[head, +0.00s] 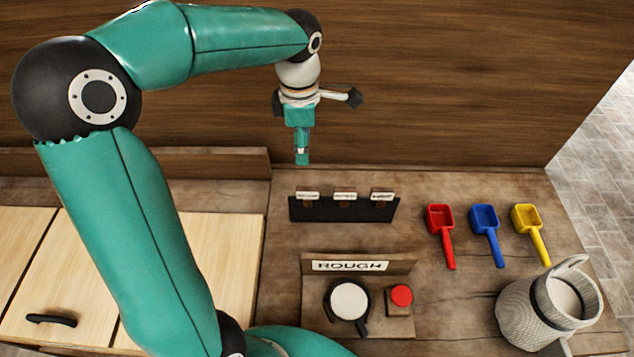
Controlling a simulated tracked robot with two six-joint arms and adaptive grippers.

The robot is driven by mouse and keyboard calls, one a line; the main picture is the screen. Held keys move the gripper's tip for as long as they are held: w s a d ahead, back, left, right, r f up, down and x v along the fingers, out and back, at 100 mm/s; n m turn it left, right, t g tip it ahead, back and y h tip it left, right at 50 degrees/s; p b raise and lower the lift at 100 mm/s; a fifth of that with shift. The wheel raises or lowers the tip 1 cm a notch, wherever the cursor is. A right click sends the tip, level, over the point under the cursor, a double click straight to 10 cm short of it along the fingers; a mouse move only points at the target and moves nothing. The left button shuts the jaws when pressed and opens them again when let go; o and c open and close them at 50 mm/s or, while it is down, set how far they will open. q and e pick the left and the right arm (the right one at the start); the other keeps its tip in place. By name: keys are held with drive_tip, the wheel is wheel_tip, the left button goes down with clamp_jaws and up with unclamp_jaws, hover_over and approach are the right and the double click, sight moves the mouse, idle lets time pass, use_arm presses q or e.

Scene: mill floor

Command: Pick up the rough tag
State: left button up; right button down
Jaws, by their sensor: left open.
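A pale plate reading ROUGH (349,266) is on the upright wooden board at the back of a small stand. Three small pale tags, a left one (307,195), a middle one (345,196) and a right one (382,195), sit along the top of a dark rack (343,212). Their lettering is too small to read surely, so I cannot tell which says rough. My left gripper (302,158) is open and empty, pointing down above and behind the rack's left end, apart from the tags. My right gripper is not in view.
A white round-topped item (349,300) and a red button (401,295) are at the stand. Red (439,218), blue (484,217) and yellow (526,217) scoops lie right of the rack. A grey ribbed jug (525,315) is at front right. A wooden wall rises behind.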

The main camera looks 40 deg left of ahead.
use_arm(q)
drive_tip(key=b, duration=0.1)
hover_over(307, 188)
drive_tip(key=f, duration=1.1)
drive_tip(key=shift+s+d, duration=0.1)
drive_tip(key=shift+s, duration=0.1)
drive_tip(key=shift+f+b, duration=0.5)
drive_tip(key=shift+f, duration=0.35)
drive_tip(key=f+b, duration=0.1)
drive_tip(key=f, duration=0.3)
drive_tip(key=shift+w+f+b, duration=0.15)
drive_tip(key=shift+w+b, duration=0.05)
drive_tip(key=shift+b, duration=0.1)
drive_tip(key=shift+c, duration=0.3)
clamp_jaws()
